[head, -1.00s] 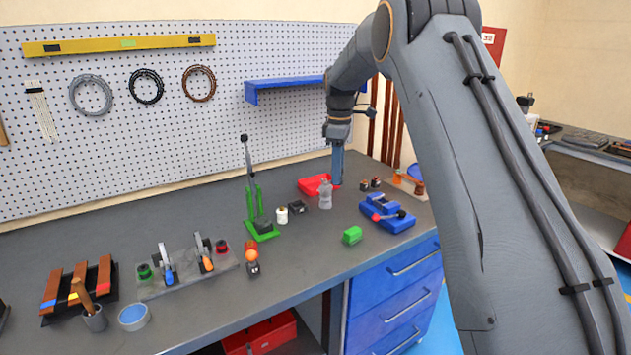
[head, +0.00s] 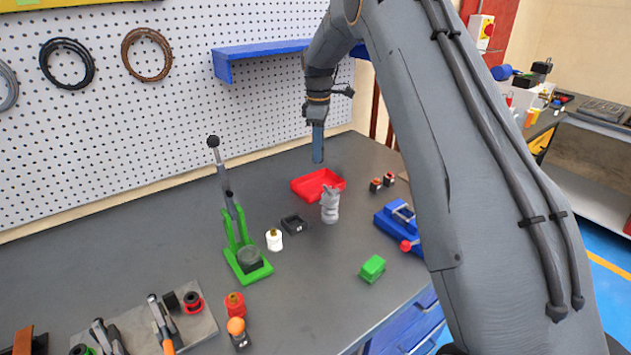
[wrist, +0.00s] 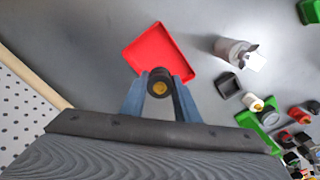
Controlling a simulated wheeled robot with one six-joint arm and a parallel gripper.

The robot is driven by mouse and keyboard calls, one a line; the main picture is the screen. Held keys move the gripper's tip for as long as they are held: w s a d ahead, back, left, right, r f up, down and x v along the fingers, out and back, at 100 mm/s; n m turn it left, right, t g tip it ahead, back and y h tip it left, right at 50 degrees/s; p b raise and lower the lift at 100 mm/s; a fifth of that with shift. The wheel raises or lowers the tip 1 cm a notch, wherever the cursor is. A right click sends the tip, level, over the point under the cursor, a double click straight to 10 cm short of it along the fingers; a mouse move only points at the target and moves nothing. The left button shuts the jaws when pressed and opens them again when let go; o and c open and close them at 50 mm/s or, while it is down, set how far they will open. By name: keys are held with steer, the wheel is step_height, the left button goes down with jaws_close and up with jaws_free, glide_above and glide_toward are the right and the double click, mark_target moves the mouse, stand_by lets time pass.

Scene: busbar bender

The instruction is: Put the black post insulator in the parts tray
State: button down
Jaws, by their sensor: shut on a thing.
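My gripper (head: 318,158) is above the red parts tray (head: 303,187) in the head view, its fingers pointing down. In the wrist view my gripper (wrist: 159,90) is shut on the black post insulator (wrist: 152,74), a short black cylinder with a brass-coloured centre facing the camera. The insulator is held between the blue fingertips, and the red tray (wrist: 150,45) shows behind and beyond it. The tray looks empty where it is visible. I cannot make out the insulator clearly in the head view.
A grey bottle-like object (head: 330,207) stands close to the tray's front. A small black box (head: 293,224), a white insulator (head: 274,241) and a green lever press (head: 250,268) stand to the left. A blue tool (head: 398,222) and green block (head: 372,268) are to the right.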

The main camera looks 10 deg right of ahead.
step_height(320, 180, down, 10)
steer(key=p, duration=0.3)
steer(key=shift+a, duration=0.1)
steer(key=shift+f, duration=0.15)
steer(key=c, duration=1.4)
jaws_free()
steer(key=shift+o, duration=0.2)
